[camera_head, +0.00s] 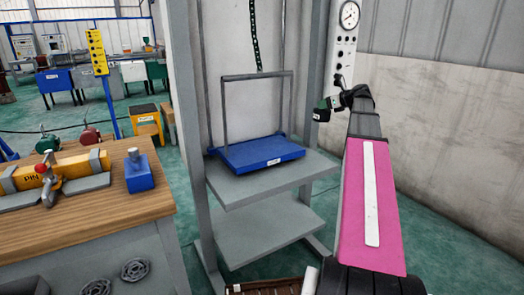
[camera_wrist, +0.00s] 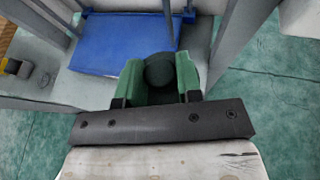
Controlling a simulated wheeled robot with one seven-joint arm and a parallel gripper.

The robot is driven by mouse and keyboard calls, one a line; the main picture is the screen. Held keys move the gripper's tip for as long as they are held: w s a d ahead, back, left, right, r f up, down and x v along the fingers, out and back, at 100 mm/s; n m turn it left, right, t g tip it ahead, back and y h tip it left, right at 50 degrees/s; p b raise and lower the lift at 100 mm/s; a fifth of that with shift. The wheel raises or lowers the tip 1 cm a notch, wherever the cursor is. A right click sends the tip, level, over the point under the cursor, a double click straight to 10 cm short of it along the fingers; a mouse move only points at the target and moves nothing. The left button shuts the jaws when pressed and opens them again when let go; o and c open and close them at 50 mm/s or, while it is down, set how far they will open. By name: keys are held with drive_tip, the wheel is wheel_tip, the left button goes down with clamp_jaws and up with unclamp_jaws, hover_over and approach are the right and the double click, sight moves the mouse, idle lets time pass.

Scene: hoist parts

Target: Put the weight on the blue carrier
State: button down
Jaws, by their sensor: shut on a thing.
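The blue carrier (camera_head: 262,152) is a flat blue tray with a thin upright frame, at the grey shelf inside the metal stand. It also shows at the top of the wrist view (camera_wrist: 118,45). The weight is apart from the carrier in the head view.
Grey posts (camera_head: 182,120) flank the shelf (camera_head: 270,182). A dark chain (camera_head: 254,38) hangs above the carrier. A wooden bench (camera_head: 90,215) at left holds a blue block (camera_head: 138,171) and a yellow bar fixture (camera_head: 58,172). A gauge panel (camera_head: 346,40) stands behind my gripper.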

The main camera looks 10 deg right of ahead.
drive_tip(key=w+a+f, duration=0.2)
drive_tip(key=a, duration=0.5)
drive_tip(key=w+a+f, duration=0.2)
drive_tip(key=w+a, duration=0.1)
drive_tip(key=a, duration=0.4)
drive_tip(key=w+a+f, duration=0.2)
drive_tip(key=a+f, duration=0.1)
drive_tip(key=a, duration=0.3)
drive_tip(key=shift+a+f, duration=0.2)
drive_tip(key=shift+f, duration=4.5)
drive_tip(key=shift+f, duration=0.1)
drive_tip(key=c, duration=0.8)
unclamp_jaws()
drive_tip(key=shift+s+f, duration=0.1)
drive_tip(key=v, duration=1.2)
drive_tip(key=shift+s, duration=0.1)
